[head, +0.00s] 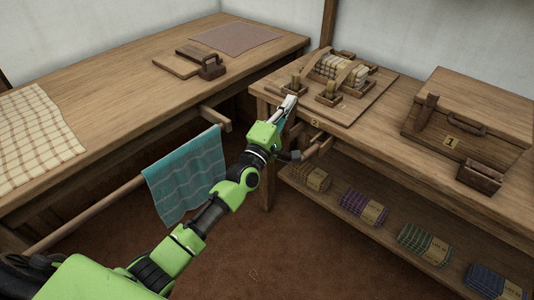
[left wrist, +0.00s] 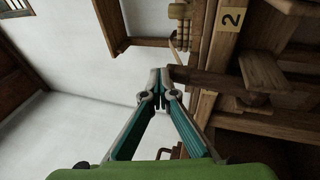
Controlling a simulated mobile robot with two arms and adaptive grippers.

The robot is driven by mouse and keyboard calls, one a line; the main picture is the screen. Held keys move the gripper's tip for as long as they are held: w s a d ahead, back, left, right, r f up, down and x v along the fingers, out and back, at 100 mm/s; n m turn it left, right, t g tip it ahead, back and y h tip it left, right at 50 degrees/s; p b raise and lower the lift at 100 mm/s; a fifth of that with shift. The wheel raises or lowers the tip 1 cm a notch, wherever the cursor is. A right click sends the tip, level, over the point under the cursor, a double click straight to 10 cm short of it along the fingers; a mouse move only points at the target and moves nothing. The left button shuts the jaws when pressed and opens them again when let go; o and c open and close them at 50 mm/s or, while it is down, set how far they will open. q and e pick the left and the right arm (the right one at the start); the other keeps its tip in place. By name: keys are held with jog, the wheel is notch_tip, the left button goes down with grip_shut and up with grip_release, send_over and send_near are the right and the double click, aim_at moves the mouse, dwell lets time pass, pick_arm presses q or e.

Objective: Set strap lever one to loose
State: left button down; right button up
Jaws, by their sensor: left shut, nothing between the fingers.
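A wooden board (head: 352,110) on the right bench carries a pale cloth bundle (head: 342,68) under two curved wooden straps. Small wooden lever pieces with brass-coloured fittings stand at the strap ends, one at front left (head: 296,84) and one nearer the middle (head: 329,94). No number shows on them, so I cannot tell which is lever one. My left gripper (head: 291,101) is shut and empty, its tips close to the front-left lever piece. In the left wrist view its closed tips (left wrist: 160,74) are beside the end of a dark wooden bar (left wrist: 215,80); contact is unclear. My right gripper is not in view.
A wooden box (head: 467,115) marked 1 stands to the right. Folded cloths (head: 362,208) lie on the shelf below. A teal cloth (head: 187,175) hangs on a bar at left. Open floor lies between the benches.

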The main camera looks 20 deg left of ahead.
pick_arm(q)
jog(key=v, duration=1.2)
